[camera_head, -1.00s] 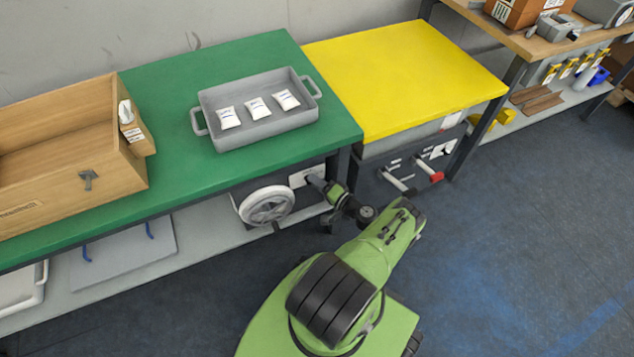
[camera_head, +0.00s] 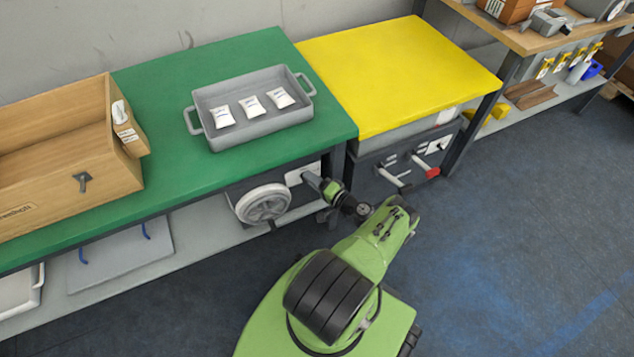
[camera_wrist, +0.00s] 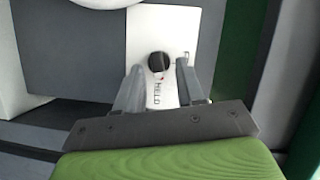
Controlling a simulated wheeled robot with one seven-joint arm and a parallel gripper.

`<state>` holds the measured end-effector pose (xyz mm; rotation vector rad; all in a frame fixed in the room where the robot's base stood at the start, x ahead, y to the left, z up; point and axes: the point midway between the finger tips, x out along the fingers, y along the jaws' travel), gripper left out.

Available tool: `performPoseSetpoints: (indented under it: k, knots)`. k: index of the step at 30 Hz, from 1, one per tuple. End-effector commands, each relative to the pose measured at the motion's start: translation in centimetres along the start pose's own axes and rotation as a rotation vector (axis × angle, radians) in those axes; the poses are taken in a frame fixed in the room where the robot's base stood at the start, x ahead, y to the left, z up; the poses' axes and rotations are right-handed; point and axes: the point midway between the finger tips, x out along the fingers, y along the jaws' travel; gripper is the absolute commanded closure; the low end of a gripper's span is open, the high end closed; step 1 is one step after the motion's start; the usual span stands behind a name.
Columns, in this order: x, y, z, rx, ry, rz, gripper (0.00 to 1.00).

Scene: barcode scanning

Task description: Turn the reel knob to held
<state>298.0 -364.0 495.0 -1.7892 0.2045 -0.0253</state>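The reel knob (camera_wrist: 157,63) is a small round dark knob on a white plate (camera_wrist: 152,22) in the wrist view. A small red mark shows at its lower edge, beside the printed word HELD. A second label right of the knob is partly hidden by a finger. My gripper (camera_wrist: 160,82) is open, with one finger on each side just below the knob; I cannot tell whether they touch it. In the head view the white plate (camera_head: 302,173) is under the green table, and my gripper (camera_head: 314,181) is at its right end. The reel (camera_head: 263,204) is left of it.
The green table (camera_head: 200,165) overhangs my gripper, with a table leg (camera_head: 336,165) close on the right. A grey tray (camera_head: 262,133) with white packets and a wooden box (camera_head: 60,180) stand on top. Red and white handles (camera_head: 428,167) project under the yellow top (camera_head: 400,75).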

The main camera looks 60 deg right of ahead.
Motion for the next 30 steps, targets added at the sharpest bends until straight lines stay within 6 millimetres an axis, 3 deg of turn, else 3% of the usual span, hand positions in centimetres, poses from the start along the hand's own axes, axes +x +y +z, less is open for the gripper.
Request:
performPoseSetpoints:
  k: [5, 12, 18, 22, 29, 30]
  knots:
    - [-3.1, -0.1, -0.1, 0.002, 0.004, 0.003, 0.62]
    - [-10.0, -0.1, -0.1, 0.001, 0.005, 0.002, 0.62]
    - [-14.3, 0.0, -0.1, 0.001, 0.003, 0.0, 0.62]
    - [-15.4, 0.0, 0.0, 0.001, 0.001, -0.001, 0.62]
    - [-15.6, 0.0, 0.0, 0.0, -0.001, -0.001, 0.62]
    - [-15.5, 0.0, 0.0, 0.001, 0.0, -0.001, 0.57]
